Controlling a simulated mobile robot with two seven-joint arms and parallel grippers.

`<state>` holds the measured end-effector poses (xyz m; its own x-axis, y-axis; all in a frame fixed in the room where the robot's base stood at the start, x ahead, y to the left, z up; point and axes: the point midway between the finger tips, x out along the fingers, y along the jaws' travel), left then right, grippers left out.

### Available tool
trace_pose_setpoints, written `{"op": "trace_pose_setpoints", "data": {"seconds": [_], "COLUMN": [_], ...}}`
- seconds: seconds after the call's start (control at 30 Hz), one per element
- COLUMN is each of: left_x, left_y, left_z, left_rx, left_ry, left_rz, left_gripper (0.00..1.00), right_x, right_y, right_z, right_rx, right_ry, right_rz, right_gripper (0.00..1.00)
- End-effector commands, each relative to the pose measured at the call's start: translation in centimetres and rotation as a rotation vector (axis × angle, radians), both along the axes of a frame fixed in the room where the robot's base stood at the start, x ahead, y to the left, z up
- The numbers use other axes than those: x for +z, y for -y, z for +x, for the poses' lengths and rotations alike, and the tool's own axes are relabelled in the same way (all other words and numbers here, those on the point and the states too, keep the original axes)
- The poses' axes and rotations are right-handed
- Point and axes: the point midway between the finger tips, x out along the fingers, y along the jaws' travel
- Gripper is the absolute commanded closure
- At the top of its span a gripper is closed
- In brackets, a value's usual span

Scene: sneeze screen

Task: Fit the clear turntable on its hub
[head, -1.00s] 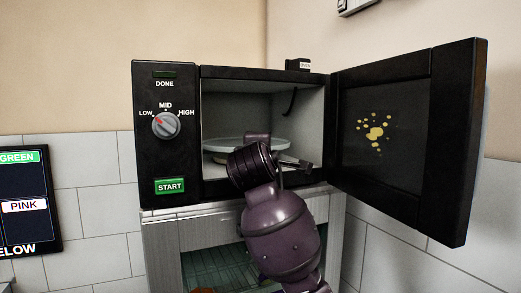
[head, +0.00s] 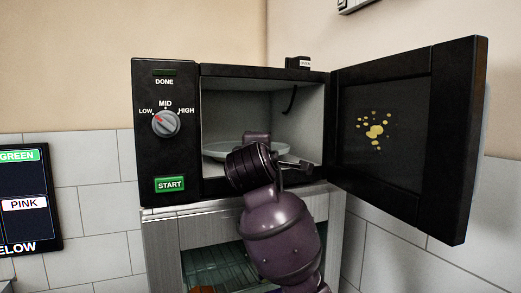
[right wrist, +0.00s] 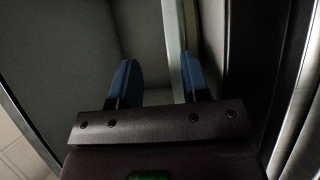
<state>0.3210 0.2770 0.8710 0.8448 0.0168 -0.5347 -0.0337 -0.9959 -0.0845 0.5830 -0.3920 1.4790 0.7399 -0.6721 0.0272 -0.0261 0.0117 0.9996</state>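The clear turntable (head: 222,151) lies roughly level, low inside the open microwave, and its front right part is hidden behind my right gripper and wrist. The hub is hidden, so I cannot tell how the turntable sits on it. My right gripper reaches into the microwave opening. In the right wrist view its blue fingers (right wrist: 160,82) stand apart. A pale strip, apparently the turntable's rim (right wrist: 172,45), runs between them, close to the right finger and clear of the left one. My left gripper is in neither view.
The black microwave (head: 166,98) stands on a metal-framed unit (head: 160,236) with a rack inside. Its door (head: 400,150) is swung open to the right, with yellow splatter on its inside. A small black block (head: 298,63) sits on top. A sign hangs at left.

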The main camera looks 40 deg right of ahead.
Motion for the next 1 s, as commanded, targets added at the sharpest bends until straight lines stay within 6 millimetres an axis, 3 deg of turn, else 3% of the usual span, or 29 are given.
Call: {"op": "trace_pose_setpoints", "data": {"seconds": [1.0], "left_x": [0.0], "left_y": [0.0], "left_z": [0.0], "left_rx": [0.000], "left_ry": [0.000], "left_rz": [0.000], "left_gripper": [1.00], "right_x": [-0.1], "right_y": [-3.4], "right_z": [-3.7], "right_rx": [0.002], "right_ry": [0.001], "right_rz": [-0.001], "right_gripper": [0.58]}}
